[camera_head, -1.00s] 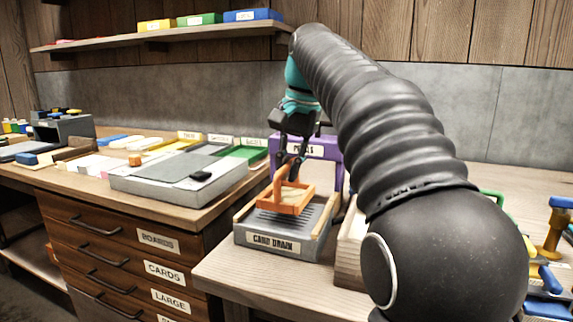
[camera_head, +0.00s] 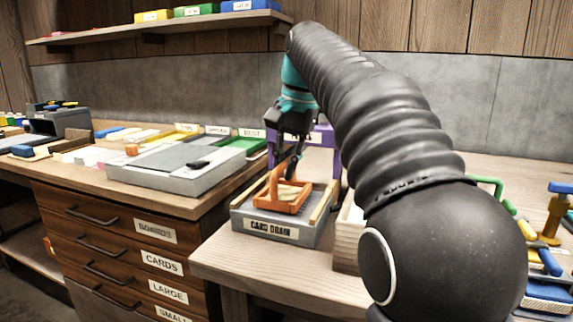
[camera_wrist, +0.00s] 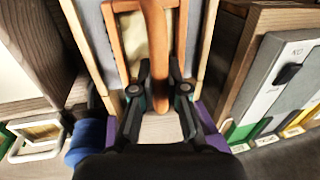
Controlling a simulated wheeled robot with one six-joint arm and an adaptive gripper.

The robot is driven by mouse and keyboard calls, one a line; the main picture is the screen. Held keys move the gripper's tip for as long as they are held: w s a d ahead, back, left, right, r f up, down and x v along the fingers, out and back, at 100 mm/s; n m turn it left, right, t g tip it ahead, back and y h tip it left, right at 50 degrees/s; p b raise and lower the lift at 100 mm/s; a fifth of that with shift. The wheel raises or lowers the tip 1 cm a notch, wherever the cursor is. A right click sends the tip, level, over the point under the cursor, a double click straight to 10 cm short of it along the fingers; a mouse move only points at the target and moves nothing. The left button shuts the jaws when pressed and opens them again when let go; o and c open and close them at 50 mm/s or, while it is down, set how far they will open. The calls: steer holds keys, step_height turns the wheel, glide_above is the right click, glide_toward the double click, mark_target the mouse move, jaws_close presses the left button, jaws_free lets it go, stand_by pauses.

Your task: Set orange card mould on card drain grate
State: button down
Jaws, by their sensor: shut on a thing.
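The orange card mould (camera_head: 283,207) is a small rectangular frame with an upright handle and a pale panel inside. My gripper (camera_head: 286,168) is shut on its handle, above the mould. The card drain grate (camera_head: 279,233) is a grey tray with wooden side rails and a "CARD DRAIN" label on its front. The mould is over the grate, between the rails; whether it touches the slats cannot be told. In the wrist view the orange mould (camera_wrist: 118,35) shows at the top, its handle running between the fingers (camera_wrist: 160,90).
A purple stand (camera_head: 328,143) is behind the grate. A wooden block (camera_head: 347,235) stands close on its right. To the left is a bench with a grey tray (camera_head: 165,165) and labelled drawers. Colourful tools (camera_head: 550,245) lie at the far right.

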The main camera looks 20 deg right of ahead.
steer(key=shift+f, duration=0.35)
stand_by(0.3)
steer(key=c, duration=1.1)
jaws_free()
steer(key=shift+r, duration=0.1)
